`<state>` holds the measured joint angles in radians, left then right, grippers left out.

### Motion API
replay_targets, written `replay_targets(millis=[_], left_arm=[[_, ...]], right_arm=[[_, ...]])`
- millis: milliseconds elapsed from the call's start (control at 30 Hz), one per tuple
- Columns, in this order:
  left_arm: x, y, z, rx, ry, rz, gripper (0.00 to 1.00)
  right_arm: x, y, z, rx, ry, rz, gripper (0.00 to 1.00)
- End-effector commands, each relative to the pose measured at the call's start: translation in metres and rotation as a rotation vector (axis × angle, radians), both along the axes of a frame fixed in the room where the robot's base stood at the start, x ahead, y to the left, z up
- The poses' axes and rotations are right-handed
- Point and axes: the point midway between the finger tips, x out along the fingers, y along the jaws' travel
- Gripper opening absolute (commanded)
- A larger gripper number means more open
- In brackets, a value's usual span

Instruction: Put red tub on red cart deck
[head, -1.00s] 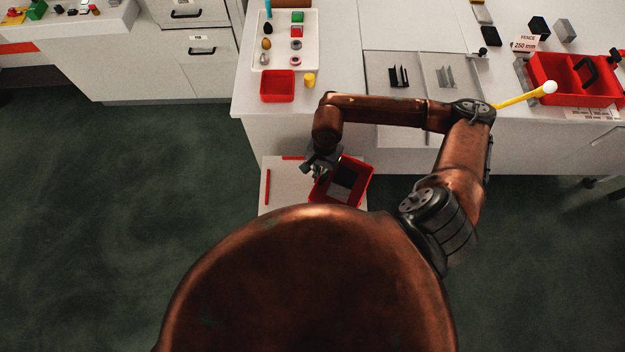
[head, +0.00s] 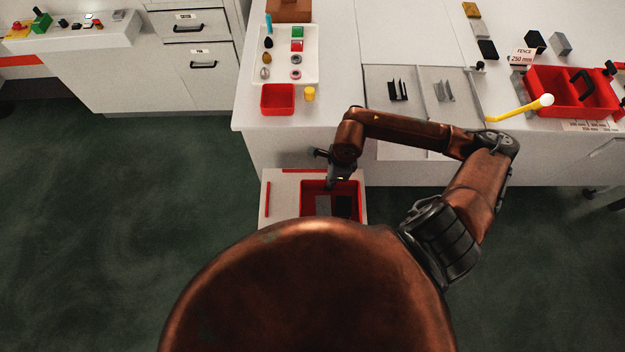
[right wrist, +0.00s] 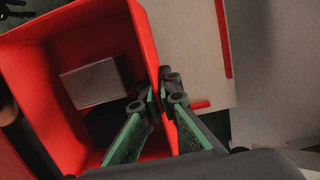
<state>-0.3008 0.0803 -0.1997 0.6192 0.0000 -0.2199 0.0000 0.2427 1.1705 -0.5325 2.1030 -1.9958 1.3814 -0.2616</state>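The red tub (head: 306,197) is over the pale cart deck (head: 282,208), which has red strips along its left and far sides. The tub looks level and square to the deck; I cannot tell whether it rests on it. A grey block (right wrist: 92,84) and a black block (right wrist: 108,122) lie inside the tub. My right gripper (head: 337,180) is at the tub's far wall. In the right wrist view its green-padded fingers (right wrist: 161,98) straddle the red wall and close on it. My body hides the tub's near part. My left gripper is not in view.
The white bench stands just beyond the cart. It holds a white tray (head: 313,74) of small items, a small red bin (head: 278,99), a yellow cup (head: 309,94) and a red toolbox (head: 543,82). Dark green floor (head: 120,220) is clear to the left.

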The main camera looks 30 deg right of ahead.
Motion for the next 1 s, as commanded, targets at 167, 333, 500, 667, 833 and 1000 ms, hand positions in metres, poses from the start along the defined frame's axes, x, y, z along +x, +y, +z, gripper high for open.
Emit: replay_targets(millis=[167,333,500,667,833,1000], left_arm=[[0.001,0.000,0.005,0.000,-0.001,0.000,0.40],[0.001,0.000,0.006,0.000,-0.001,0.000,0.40],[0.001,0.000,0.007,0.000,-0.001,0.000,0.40],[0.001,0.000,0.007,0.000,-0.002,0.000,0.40],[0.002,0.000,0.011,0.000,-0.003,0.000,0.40],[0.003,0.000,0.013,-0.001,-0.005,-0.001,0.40]], right_arm=[[0.043,0.003,-0.016,0.004,0.000,-0.002,0.00],[0.070,0.004,-0.047,0.003,0.002,-0.002,0.00],[0.087,0.004,-0.068,0.002,0.001,0.001,0.00],[0.094,0.004,-0.076,0.001,0.000,0.003,0.00],[0.096,0.004,-0.097,0.002,0.003,0.001,0.00],[0.097,0.003,-0.110,0.000,0.000,0.002,0.00]])
